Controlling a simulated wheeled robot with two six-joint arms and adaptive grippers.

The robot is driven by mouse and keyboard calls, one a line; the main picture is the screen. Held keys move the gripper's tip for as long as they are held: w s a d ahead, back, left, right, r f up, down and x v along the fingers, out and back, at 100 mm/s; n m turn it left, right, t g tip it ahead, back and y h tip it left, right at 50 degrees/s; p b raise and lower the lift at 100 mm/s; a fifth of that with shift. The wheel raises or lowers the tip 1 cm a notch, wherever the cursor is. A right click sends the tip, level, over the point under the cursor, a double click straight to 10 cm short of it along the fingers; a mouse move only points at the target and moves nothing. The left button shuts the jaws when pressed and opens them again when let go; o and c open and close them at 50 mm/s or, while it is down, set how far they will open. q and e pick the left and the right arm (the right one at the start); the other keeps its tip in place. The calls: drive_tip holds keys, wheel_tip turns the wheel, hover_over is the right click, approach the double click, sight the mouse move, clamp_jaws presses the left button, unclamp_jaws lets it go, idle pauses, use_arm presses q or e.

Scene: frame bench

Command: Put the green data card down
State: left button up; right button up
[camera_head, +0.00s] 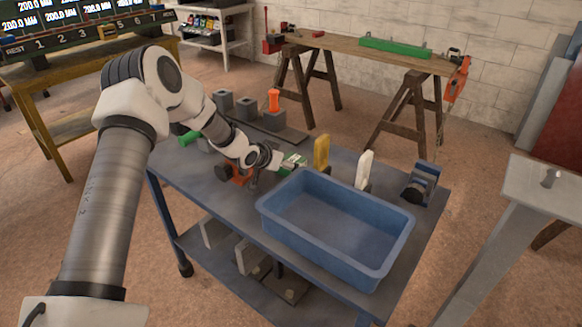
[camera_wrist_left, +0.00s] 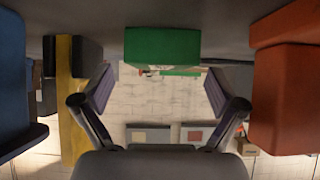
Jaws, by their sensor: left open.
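The green data card (camera_head: 293,160) is at the blue-grey bench top, behind the near-left corner of the blue bin (camera_head: 335,228). In the left wrist view the green card (camera_wrist_left: 162,46) is ahead of my left gripper, against the grey surface at the top of the picture. My left gripper (camera_wrist_left: 160,88) is open, its fingers apart on either side of the card's line, with a gap to both. In the head view my left gripper (camera_head: 284,168) is small and close beside the card. My right gripper is in neither view.
A yellow block (camera_head: 321,153) and a white piece (camera_head: 364,170) stand behind the bin. A red-orange object (camera_head: 238,175) is left of the gripper and looms large in the wrist view (camera_wrist_left: 287,85). A blue-and-black device (camera_head: 420,184) sits at the bench's right end.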

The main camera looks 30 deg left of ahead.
sight(293, 157)
use_arm(q)
drive_tip(key=x, duration=0.3)
drive_tip(key=shift+w+f, duration=0.15)
drive_tip(key=shift+w, duration=0.15)
drive_tip(key=shift+s, duration=0.1)
drive_tip(key=c, duration=1.4)
